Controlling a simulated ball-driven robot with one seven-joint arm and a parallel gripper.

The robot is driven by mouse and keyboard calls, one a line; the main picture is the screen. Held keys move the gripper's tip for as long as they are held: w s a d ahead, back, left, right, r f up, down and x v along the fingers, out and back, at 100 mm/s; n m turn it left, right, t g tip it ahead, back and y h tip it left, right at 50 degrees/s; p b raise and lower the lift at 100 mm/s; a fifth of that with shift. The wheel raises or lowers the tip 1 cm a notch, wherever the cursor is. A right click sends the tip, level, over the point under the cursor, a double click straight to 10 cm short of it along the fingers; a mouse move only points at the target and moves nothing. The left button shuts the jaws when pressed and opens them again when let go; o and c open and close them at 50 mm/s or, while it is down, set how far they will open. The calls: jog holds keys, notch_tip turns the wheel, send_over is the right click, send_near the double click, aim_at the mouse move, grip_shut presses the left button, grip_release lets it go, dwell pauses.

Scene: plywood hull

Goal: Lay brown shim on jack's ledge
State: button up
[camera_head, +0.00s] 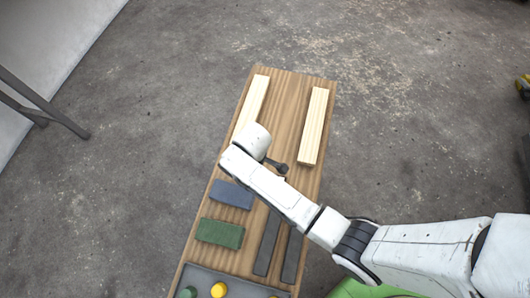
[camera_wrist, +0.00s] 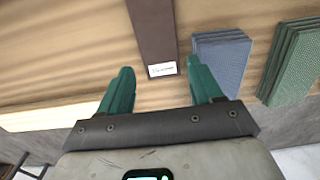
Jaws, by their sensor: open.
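A dark brown bar with a small white label, which looks like the brown shim (camera_wrist: 152,32), lies on the wooden board in the wrist view. Its labelled end faces my gripper (camera_wrist: 160,78). My gripper's two green fingers are apart, with nothing held between them. The label shows in the gap just beyond the fingertips. Whether the fingers are level with the bar I cannot tell. In the head view my white arm hides most of this spot and my fingers. I cannot make out the jack or its ledge in either view.
The wooden board (camera_head: 287,92) carries two pale beams (camera_head: 313,125), a blue block (camera_head: 231,194), a green block (camera_head: 220,233) and two dark strips (camera_head: 267,243). A grey tray (camera_head: 230,284) with round coloured pieces stands at the front. Bare board lies between the pale beams.

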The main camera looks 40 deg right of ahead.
jog(key=f, duration=0.2)
jog(key=f+b, duration=0.1)
jog(key=f, duration=0.2)
jog(key=shift+s+d+f+b, duration=0.2)
jog(key=shift+s+f+b, duration=0.05)
jog(key=shift+f+b, duration=0.1)
jog(key=shift+r, duration=0.1)
jog(key=c, duration=0.8)
